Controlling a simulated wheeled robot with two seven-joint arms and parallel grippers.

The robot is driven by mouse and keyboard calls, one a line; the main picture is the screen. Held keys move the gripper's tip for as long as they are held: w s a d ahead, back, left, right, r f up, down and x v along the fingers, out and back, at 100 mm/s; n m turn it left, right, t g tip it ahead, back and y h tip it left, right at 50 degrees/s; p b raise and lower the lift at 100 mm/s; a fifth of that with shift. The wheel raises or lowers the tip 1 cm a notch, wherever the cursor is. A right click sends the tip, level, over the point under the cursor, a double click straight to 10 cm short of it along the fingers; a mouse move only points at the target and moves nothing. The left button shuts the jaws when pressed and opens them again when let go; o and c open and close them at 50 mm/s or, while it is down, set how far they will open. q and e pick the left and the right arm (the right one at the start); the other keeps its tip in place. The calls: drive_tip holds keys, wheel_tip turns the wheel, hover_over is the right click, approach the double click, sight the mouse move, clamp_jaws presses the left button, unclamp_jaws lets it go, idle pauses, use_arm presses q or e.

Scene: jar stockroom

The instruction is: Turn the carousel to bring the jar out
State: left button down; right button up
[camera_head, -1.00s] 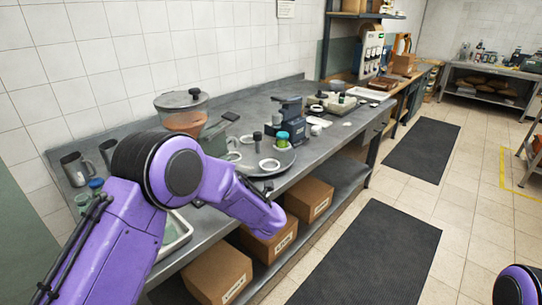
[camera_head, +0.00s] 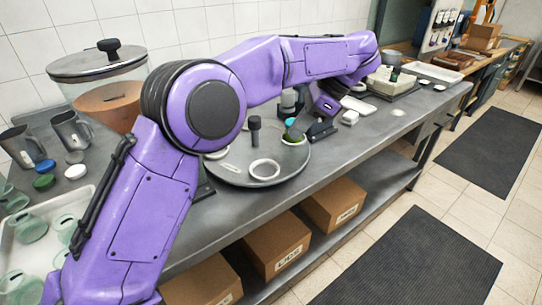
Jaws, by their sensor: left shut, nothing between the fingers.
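The carousel (camera_head: 232,168) is a round grey turntable on the bench in the head view. Near its right rear edge stands a small green jar (camera_head: 293,135) with a teal top. A dark knobbed post (camera_head: 255,133) rises from the carousel, and a white ring (camera_head: 265,170) lies near its front. My left arm arches over the back of the carousel and its wrist folds back toward the jar. My left gripper (camera_head: 314,133) is shut and empty, just right of the jar; I cannot tell whether it touches. My right gripper is out of view.
A lidded hopper (camera_head: 98,66) and metal mugs (camera_head: 70,130) stand at the back left. A tray with pale green jars (camera_head: 38,232) is at the left front. Cardboard boxes (camera_head: 275,245) fill the shelf below. Small white items lie right of the carousel.

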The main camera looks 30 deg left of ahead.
use_arm(q)
wheel_tip(320, 180, down, 2)
drive_tip(key=s+a, duration=0.1)
drive_tip(key=s, duration=0.1)
drive_tip(key=b, duration=0.1)
approach(252, 171)
wheel_tip(252, 171, down, 4)
drive_tip(key=shift+a+r, duration=0.1)
drive_tip(key=shift+r, duration=0.1)
drive_tip(key=shift+s+a+f, duration=0.25)
drive_tip(key=shift+s+a, duration=0.05)
drive_tip(key=shift+a, duration=0.15)
drive_tip(key=shift+s+a+f, duration=0.25)
drive_tip(key=shift+s+a, duration=0.05)
drive_tip(key=shift+a, duration=0.15)
drive_tip(key=shift+s+a+f, duration=0.2)
drive_tip(key=shift+a+f, duration=0.1)
drive_tip(key=shift+a, duration=0.15)
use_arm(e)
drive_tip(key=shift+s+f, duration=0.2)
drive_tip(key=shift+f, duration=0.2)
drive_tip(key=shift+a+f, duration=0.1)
